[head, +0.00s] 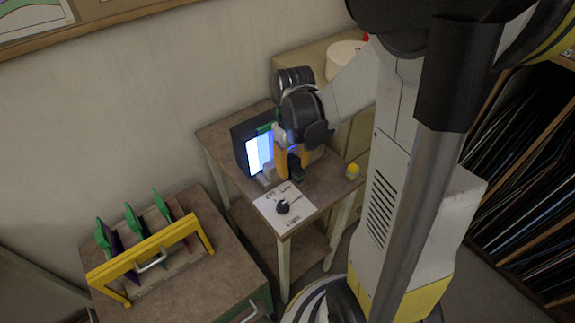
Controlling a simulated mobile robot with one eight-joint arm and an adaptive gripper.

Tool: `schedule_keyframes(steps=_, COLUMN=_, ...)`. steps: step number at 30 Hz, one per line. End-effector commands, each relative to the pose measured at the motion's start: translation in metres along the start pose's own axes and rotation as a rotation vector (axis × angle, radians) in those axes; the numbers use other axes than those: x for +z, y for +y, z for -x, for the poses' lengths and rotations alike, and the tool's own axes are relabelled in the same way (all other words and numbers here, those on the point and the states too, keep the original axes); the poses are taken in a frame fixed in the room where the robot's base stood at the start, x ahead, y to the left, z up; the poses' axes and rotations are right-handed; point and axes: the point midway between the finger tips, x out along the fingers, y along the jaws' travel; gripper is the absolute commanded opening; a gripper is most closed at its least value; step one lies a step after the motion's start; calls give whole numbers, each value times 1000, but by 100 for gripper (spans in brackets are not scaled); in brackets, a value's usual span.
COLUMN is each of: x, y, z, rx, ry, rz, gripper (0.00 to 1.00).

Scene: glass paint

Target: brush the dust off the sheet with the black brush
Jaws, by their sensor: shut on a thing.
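My gripper (294,168) is low over the small table, right of the lit panel. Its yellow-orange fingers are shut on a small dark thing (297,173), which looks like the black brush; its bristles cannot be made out. The sheet seems to stand upright at the bright blue-white panel (258,153) in a black frame, with a green strip (265,128) at its top. My gripper is close to the panel's right side; whether the brush touches the sheet cannot be told. Any dust is too small to see.
A white card with a black knob (283,207) lies on the front of the small table (325,183). At left, a yellow rack (146,254) holds several green-topped sheets on another table. A shelf (525,190) is at right.

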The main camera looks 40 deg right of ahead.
Motion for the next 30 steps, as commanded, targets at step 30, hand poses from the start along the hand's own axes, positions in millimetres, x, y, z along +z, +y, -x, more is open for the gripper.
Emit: schedule_keyframes(steps=30, x=-59, y=0, z=0, rx=0, ry=0, rz=1, gripper=1)
